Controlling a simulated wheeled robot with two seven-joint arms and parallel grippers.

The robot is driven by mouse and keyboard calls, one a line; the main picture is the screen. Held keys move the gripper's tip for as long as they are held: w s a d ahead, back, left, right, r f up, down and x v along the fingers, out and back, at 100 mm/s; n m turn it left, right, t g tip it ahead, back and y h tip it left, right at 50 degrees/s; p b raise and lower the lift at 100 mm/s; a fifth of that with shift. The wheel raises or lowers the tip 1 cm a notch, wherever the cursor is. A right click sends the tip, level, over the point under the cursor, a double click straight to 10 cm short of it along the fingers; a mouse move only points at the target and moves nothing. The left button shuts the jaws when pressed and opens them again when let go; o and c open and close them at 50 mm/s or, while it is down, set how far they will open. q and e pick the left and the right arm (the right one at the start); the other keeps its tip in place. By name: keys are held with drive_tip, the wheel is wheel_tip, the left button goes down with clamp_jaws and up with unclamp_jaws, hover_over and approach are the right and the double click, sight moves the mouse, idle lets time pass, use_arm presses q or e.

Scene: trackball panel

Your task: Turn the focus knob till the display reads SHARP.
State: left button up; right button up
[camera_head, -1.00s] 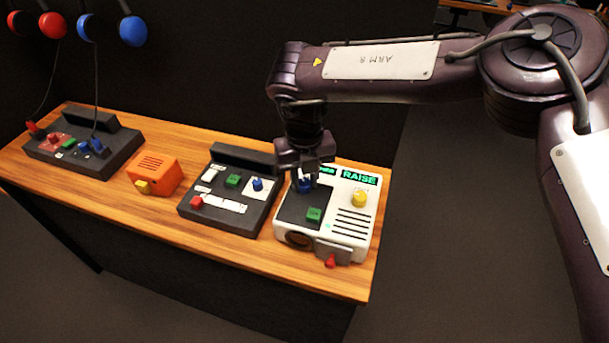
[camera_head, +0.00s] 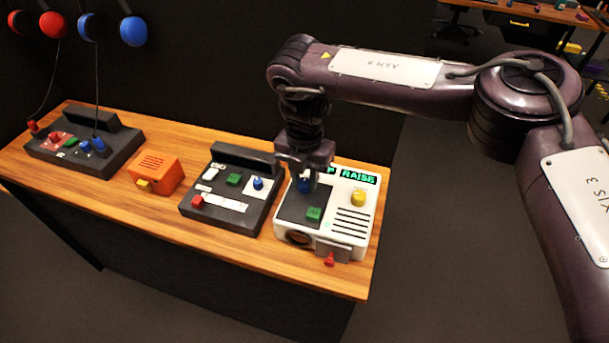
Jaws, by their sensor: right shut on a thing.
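A white device (camera_head: 352,221) stands at the right end of the wooden bench. It has a blue knob (camera_head: 304,186) on its dark plate, a yellow knob (camera_head: 358,197), a green button (camera_head: 314,214) and a red lever (camera_head: 329,259) at the front. Its green display (camera_head: 358,176) reads RAISE. Another lit display part to its left is mostly hidden by my gripper. My right gripper (camera_head: 304,181) points down from above and is shut on the blue knob, hiding its upper part. Which knob is for focus cannot be read. My left gripper is not in view.
A dark console (camera_head: 228,210) with coloured controls stands close to the left of the device. Farther left are an orange box (camera_head: 160,168) and another dark console (camera_head: 112,158) with cables. Red and blue ear-cup shapes hang on the dark wall. Bare wood (camera_head: 280,268) runs along the front edge.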

sight(304, 181)
drive_tip(key=shift+w+r, duration=0.1)
idle(0.3)
drive_tip(key=o, duration=1)
wheel_tip(304, 181, up, 8)
drive_tip(key=shift+f, duration=0.15)
